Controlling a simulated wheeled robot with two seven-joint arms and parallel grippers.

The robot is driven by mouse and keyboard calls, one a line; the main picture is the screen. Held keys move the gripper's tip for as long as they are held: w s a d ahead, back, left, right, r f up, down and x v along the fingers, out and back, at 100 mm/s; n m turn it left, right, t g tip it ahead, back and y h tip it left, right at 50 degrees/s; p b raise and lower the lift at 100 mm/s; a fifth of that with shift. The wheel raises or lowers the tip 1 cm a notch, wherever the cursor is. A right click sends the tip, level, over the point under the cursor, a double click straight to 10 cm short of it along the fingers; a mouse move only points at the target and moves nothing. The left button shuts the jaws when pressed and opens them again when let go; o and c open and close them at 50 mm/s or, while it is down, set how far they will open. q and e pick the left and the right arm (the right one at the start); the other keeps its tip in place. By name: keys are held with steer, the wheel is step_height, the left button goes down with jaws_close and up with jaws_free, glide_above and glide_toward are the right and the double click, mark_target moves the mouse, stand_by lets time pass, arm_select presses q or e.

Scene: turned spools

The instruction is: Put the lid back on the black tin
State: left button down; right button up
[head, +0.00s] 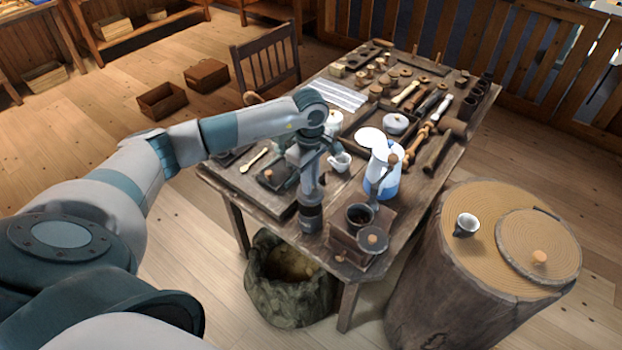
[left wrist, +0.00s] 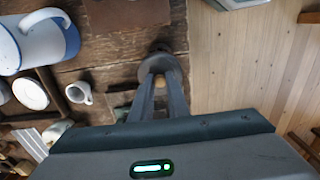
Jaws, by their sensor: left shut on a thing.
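The black tin (head: 311,220) stands upright near the front edge of the table, directly under my left gripper (head: 311,196). In the left wrist view my left gripper (left wrist: 161,84) is shut on the lid (left wrist: 174,67), a round grey disc at the fingertips. The fingers hide part of the lid, and the lid covers the tin in this view. The lid is over the tin's mouth in the head view; I cannot tell whether it touches the rim or is slightly above. My right gripper is not in view.
A white jug (head: 382,180) and a small white mug (head: 340,162) are behind. A sack (head: 285,290) is below the edge. A stump (head: 440,270) stands at right.

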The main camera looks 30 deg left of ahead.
mark_target(310, 197)
arm_select(q)
steer(key=shift+f, duration=0.1)
steer(key=shift+f+b, duration=0.65)
steer(key=shift+f, duration=1.25)
steer(key=shift+f+b, duration=0.4)
steer(key=shift+f, duration=0.05)
steer(key=shift+f+b, duration=0.75)
steer(key=shift+b, duration=0.65)
steer(key=shift+f+b, duration=0.15)
steer(key=shift+b, duration=0.6)
stand_by(1.1)
stand_by(0.5)
steer(key=c, duration=1.2)
jaws_free()
steer(key=shift+o, duration=0.2)
